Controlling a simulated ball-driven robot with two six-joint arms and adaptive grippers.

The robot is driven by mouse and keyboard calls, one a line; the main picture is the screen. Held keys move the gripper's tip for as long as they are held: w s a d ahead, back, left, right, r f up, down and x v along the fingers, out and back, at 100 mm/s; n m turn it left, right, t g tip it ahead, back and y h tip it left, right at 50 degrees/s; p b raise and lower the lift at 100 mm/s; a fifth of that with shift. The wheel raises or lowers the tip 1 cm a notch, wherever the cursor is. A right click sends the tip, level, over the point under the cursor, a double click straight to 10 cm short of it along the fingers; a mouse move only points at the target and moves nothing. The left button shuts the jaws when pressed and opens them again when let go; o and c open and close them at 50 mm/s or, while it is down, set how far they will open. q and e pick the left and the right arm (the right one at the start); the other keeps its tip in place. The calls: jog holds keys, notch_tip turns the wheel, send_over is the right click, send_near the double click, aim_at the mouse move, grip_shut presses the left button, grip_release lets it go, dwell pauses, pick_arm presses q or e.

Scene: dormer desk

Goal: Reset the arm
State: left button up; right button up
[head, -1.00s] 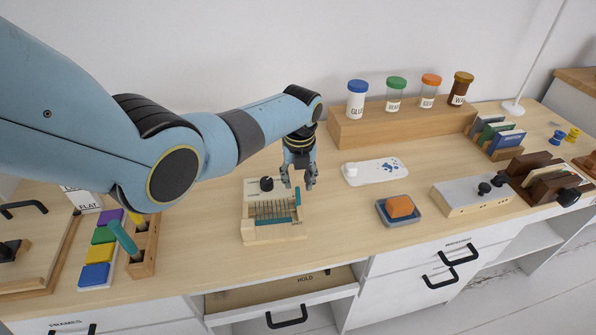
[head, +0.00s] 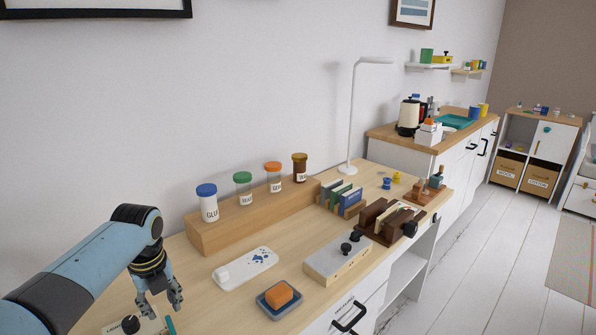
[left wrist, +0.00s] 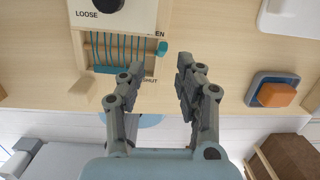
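My left gripper (head: 160,300) is at the lower left of the head view, above the desk, with its fingers apart and nothing between them. In the left wrist view its two fingers (left wrist: 160,80) stand apart over bare desk, just right of a wooden rack with teal strings (left wrist: 118,48). A teal knob (left wrist: 162,48) sits at the rack's right side, near the words OPEN and SHUT, which are partly covered. A black dial is on the plate marked LOOSE (left wrist: 120,14). In the head view only the top of this device (head: 130,324) shows. My right gripper is not in view.
A wooden riser (head: 255,218) holds jars with coloured lids. In front are a white tray with blue spots (head: 262,258), an orange block (head: 279,293) on a blue dish (head: 268,306), a grey box with black knobs (head: 325,268) and a card holder. A white lamp (head: 351,120) stands behind.

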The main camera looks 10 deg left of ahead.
pick_arm(q)
jog(key=s+d+r+n+t, duration=0.1)
jog(key=s+d+r+n, duration=0.1)
jog(key=s+r+n, duration=0.5)
jog(key=s+d+r+n+t, duration=0.1)
jog(key=s+d+r+n, duration=0.1)
jog(key=s+n, duration=0.9)
jog(key=s+d+r+n+t, duration=0.1)
jog(key=s+d+r+n, duration=0.2)
jog(key=s+r+n, duration=0.55)
jog(key=s+a+f+m+g+b, duration=0.1)
jog(key=s+a+f+b, duration=0.2)
jog(key=f, duration=1.7)
jog(key=s+f+g+b, duration=0.15)
jog(key=f+b, duration=0.35)
jog(key=f, duration=1.4)
jog(key=s+a+f+b, duration=0.1)
jog(key=s+f+b, duration=0.3)
jog(key=s+f, duration=1.4)
notch_tip(320, 180, down, 2)
jog(key=shift+s+b, duration=0.15)
jog(key=shift+b, duration=0.25)
jog(key=shift+o, duration=0.2)
jog(key=shift+g, duration=0.35)
